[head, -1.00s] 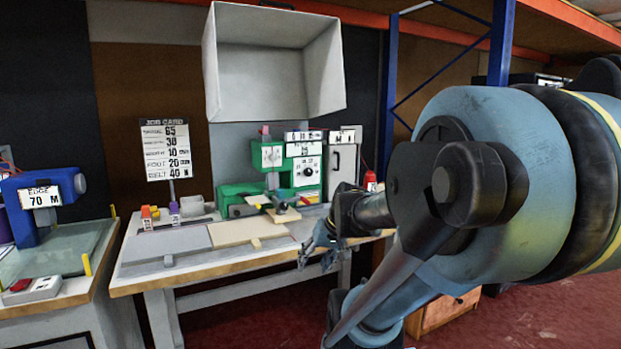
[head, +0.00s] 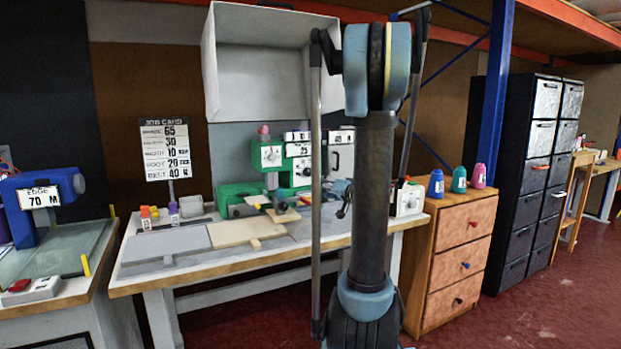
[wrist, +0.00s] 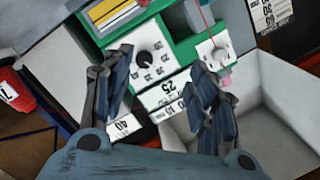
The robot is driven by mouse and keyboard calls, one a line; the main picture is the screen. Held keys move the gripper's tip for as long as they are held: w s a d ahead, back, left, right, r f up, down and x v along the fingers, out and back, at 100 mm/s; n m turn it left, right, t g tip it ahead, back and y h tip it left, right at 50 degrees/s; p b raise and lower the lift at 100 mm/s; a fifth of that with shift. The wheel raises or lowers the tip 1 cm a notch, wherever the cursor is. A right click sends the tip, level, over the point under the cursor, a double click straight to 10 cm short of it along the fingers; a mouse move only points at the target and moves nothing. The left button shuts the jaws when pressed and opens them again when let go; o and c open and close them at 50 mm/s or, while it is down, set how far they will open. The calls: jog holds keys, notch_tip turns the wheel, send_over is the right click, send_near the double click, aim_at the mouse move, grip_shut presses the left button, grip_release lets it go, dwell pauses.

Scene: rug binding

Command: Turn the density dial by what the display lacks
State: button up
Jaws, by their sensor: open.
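The green machine (head: 240,189) stands at the back of the bench. Its white dial panel (wrist: 164,68) carries a black knob (wrist: 146,59) ringed by small marks. A display (wrist: 166,95) beside it reads 25; it also shows in the head view (head: 304,149). A second white panel (wrist: 217,54) has a smaller knob. I cannot read which is the density dial. My gripper (wrist: 161,62) is open and empty, its fingers appearing either side of the black knob, apparently not touching. In the head view my arm hides part of the machine and most of the gripper.
A job card (head: 166,150) lists 65, 30, 10, 20 and 40; its words are blurred. A white open box (head: 225,65) hangs above the machine. Boards lie on the bench (head: 140,285).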

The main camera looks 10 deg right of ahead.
jog(key=w+d+m+t, duration=0.1)
jog(key=w+d+t, duration=0.1)
jog(key=d, duration=0.2)
send_near(309, 173)
jog(key=shift+h, duration=0.3)
jog(key=x, duration=0.8)
jog(key=shift+w+a, duration=0.2)
jog(key=shift+w, duration=0.1)
jog(key=shift+r, duration=0.1)
jog(key=c, duration=1.1)
